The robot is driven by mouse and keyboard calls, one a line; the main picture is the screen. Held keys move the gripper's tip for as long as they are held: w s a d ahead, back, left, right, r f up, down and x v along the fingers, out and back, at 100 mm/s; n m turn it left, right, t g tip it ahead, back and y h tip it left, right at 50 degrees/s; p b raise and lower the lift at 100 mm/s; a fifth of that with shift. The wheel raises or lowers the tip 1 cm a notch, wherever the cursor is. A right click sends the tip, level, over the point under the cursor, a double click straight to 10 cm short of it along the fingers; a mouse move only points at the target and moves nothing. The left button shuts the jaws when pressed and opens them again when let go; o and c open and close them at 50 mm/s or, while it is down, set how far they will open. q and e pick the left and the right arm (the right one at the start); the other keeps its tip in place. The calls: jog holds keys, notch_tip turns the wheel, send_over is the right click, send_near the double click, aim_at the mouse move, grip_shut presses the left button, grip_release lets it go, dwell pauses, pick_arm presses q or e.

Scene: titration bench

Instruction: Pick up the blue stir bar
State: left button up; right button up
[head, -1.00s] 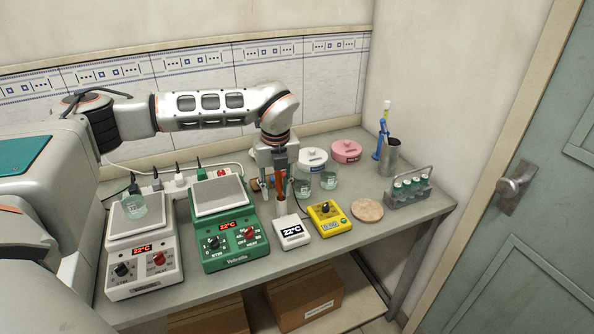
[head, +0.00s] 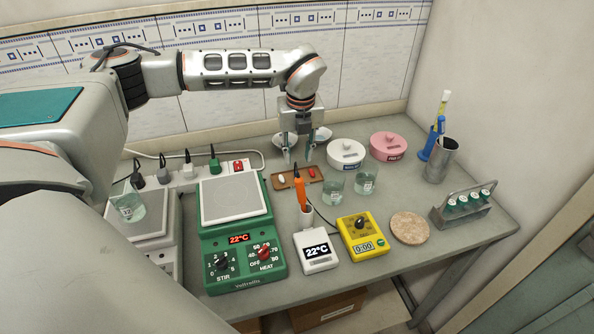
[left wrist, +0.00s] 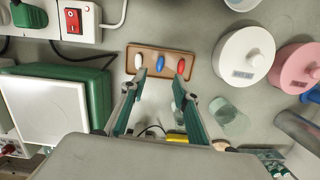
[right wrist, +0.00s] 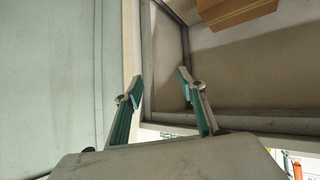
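The blue stir bar (left wrist: 160,63) lies in the middle of a small brown wooden tray (left wrist: 149,51), between a white stir bar (left wrist: 138,61) and a red stir bar (left wrist: 181,66). In the head view the tray (head: 317,178) shows behind the orange-handled probe, and the blue bar is hard to make out there. My left gripper (head: 298,159) points down above the tray. In the left wrist view its open fingers (left wrist: 158,85) are spread apart with nothing between them, the blue bar lying ahead between the tips. My right gripper (left wrist: 160,85) is not seen there; the right wrist view shows it open and empty (right wrist: 160,85).
Two beakers (head: 333,187), a white lidded pot (head: 346,153) and a pink pot (head: 388,146) stand right of the tray. An orange-handled probe (head: 300,192) stands in front. A green hotplate (head: 240,252) is left, with a power strip (head: 191,174) behind.

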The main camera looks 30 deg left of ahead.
aim_at(297, 174)
pick_arm(q)
jog(key=shift+f, duration=0.9)
jog(key=shift+w+a+f+p, duration=0.1)
jog(key=shift+f+p, duration=0.1)
jog(key=shift+f, duration=0.7)
jog(key=shift+w+a+f+p, duration=0.15)
jog(key=shift+f+p, duration=0.1)
jog(key=shift+f, duration=0.65)
jog(key=shift+w+a+f+p, duration=0.1)
jog(key=shift+f+p, duration=0.1)
jog(key=shift+f, duration=0.7)
jog(key=c, duration=0.8)
